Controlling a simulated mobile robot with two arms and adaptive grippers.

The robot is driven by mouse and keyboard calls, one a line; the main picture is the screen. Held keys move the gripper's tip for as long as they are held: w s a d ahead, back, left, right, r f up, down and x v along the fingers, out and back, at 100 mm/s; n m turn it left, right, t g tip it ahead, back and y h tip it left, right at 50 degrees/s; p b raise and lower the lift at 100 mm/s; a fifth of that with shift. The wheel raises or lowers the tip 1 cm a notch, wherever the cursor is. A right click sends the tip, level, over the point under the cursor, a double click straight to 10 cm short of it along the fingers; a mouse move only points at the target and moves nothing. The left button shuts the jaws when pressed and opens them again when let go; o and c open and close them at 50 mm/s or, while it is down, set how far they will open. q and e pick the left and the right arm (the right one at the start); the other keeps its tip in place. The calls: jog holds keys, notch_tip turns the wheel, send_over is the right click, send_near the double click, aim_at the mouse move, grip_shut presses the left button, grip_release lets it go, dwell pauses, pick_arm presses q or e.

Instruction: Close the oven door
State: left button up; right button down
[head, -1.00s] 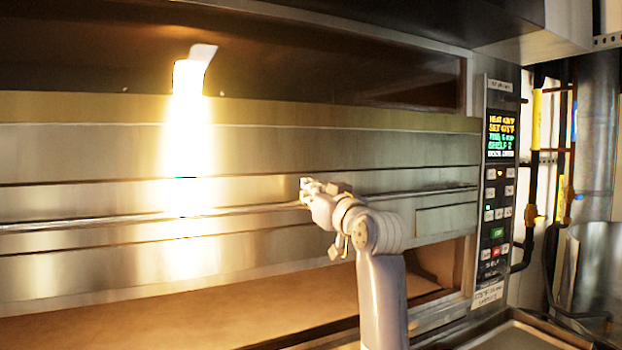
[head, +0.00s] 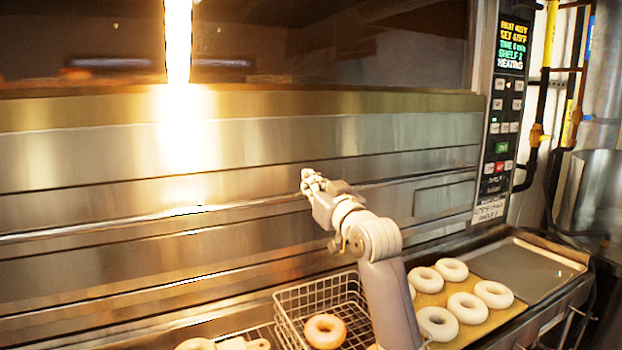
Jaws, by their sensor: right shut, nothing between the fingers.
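The oven door (head: 110,222) is a wide steel front with a long horizontal bar handle (head: 240,206). Steel spans the front down to the counter, and no open gap shows below it. My right gripper (head: 311,182) is shut and empty, in front of the door at the bar's height. It overlaps the bar in the picture; I cannot tell whether it touches it.
A control panel (head: 503,110) is right of the door. Below are a wire basket (head: 290,318) with a browned bagel (head: 325,331) and a tray (head: 545,262) with several pale bagels (head: 466,307). A dark window (head: 330,45) lies above; pipes stand at right.

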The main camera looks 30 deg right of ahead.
aim_at(309, 163)
jog(key=shift+f, duration=0.4)
notch_tip(309, 163, up, 5)
jog(key=p, duration=0.5)
jog(key=s+f+b, duration=0.1)
jog(key=s+b, duration=0.3)
jog(key=s, duration=0.5)
jog(key=shift+s+f, duration=0.2)
jog(key=shift+f, duration=0.2)
